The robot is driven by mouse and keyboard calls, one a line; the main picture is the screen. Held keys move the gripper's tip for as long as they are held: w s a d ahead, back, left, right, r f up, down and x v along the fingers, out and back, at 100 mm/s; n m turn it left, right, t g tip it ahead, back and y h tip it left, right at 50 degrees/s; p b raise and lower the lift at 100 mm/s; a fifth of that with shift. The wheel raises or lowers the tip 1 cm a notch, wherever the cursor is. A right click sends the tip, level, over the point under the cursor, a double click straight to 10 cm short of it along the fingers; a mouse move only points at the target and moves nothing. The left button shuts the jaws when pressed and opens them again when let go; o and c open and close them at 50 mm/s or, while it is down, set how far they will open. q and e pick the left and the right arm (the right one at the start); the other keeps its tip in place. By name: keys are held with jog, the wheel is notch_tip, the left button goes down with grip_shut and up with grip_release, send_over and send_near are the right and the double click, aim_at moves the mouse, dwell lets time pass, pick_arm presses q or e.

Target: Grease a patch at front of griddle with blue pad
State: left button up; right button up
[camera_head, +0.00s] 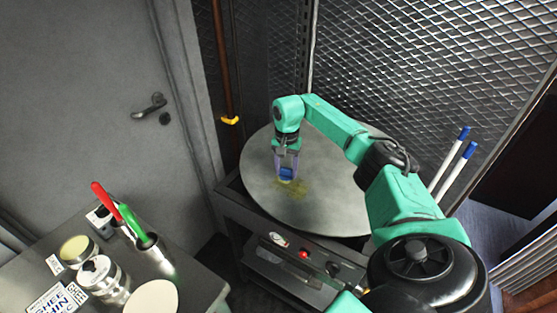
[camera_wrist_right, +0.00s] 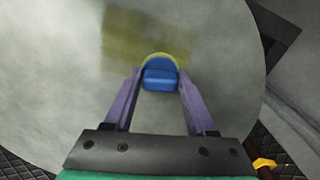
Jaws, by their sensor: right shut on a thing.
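The round grey griddle (camera_head: 325,208) fills the middle of the head view, and its surface also fills much of the right wrist view (camera_wrist_right: 60,70). My right gripper (camera_head: 286,173) is over the griddle's front left part, pointing down. It is shut on the blue pad (camera_wrist_right: 160,78), which also shows in the head view (camera_head: 286,174). A yellowish greasy patch (camera_head: 295,188) lies on the griddle beside the pad, and it shows in the wrist view (camera_wrist_right: 140,42). A pale yellow edge shows around the pad's far end. I cannot tell whether the pad touches the griddle. My left gripper is not in view.
A side counter at the lower left holds a metal cup (camera_head: 152,258) with red- and green-handled tools, jars (camera_head: 103,280) and a pale round lid (camera_head: 151,297). A mesh wall (camera_head: 440,70) stands behind the griddle. Two blue-tipped white rods (camera_head: 455,168) stand at right.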

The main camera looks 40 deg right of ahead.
jog(key=shift+s+d, duration=0.2)
jog(key=shift+s, duration=0.55)
jog(key=shift+s+d, duration=0.25)
jog(key=shift+s, duration=0.55)
jog(key=shift+s+d, duration=0.2)
jog(key=shift+s, duration=0.55)
jog(key=shift+s+d, duration=0.3)
jog(key=shift+s, duration=0.65)
jog(key=shift+s+d, duration=0.3)
jog(key=shift+s, duration=0.65)
jog(key=shift+w, duration=0.1)
jog(key=shift+r+p, duration=0.35)
jog(key=shift+p, duration=0.05)
notch_tip(320, 180, up, 5)
jog(key=p, duration=0.4)
jog(key=shift+r, duration=0.2)
notch_tip(320, 180, up, 3)
jog(key=shift+r+p, duration=0.1)
jog(key=shift+p, duration=1.05)
